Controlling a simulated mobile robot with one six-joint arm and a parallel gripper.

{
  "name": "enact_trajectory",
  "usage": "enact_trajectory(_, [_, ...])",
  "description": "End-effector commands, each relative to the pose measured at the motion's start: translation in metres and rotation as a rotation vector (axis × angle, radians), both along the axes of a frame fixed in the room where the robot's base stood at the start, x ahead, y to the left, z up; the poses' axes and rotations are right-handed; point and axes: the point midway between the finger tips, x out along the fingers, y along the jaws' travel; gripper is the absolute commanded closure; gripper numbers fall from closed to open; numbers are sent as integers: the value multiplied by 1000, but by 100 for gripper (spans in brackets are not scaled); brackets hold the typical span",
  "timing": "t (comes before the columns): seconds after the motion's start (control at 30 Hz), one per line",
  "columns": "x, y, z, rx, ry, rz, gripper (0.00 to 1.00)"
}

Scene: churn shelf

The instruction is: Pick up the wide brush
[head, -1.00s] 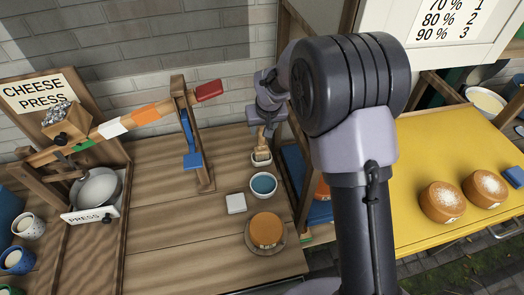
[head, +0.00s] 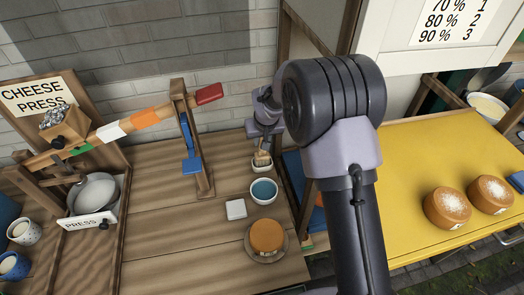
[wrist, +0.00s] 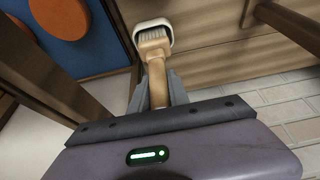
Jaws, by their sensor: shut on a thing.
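The wide brush (wrist: 155,48) has a tan wooden handle and pale bristles. In the wrist view my gripper (wrist: 158,92) is shut on its handle, and the bristle end points away from me. The bristles are over or in a small white holder (wrist: 150,24); I cannot tell whether they touch it. In the head view the brush (head: 262,154) hangs below my gripper (head: 262,146), above the white holder (head: 262,166) at the back right of the wooden table.
A bowl of blue-green liquid (head: 263,190) stands just in front of the holder. A white block (head: 236,209) and an orange cheese on a plate (head: 266,236) are nearer. The cheese press (head: 190,140) stands left. A yellow table (head: 420,165) is to the right.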

Motion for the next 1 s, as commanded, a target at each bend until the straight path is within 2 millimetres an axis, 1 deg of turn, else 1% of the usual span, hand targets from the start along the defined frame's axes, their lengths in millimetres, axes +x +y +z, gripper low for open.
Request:
enact_trajectory(0.07, [0,0,1,0,0,0,100])
enact_trajectory(0.17, [0,0,8,0,0,0,100])
enact_trajectory(0.37, [0,0,40,1,-2,-1,100])
enact_trajectory(0.57, [-43,-10,41,0,2,0,100])
enact_trajectory(0.8, [-105,-24,46,0,1,-1,100])
enact_trajectory(0.9, [-126,-29,48,0,1,0,100])
enact_trajectory(1.0, [-141,-33,49,-1,1,1,100])
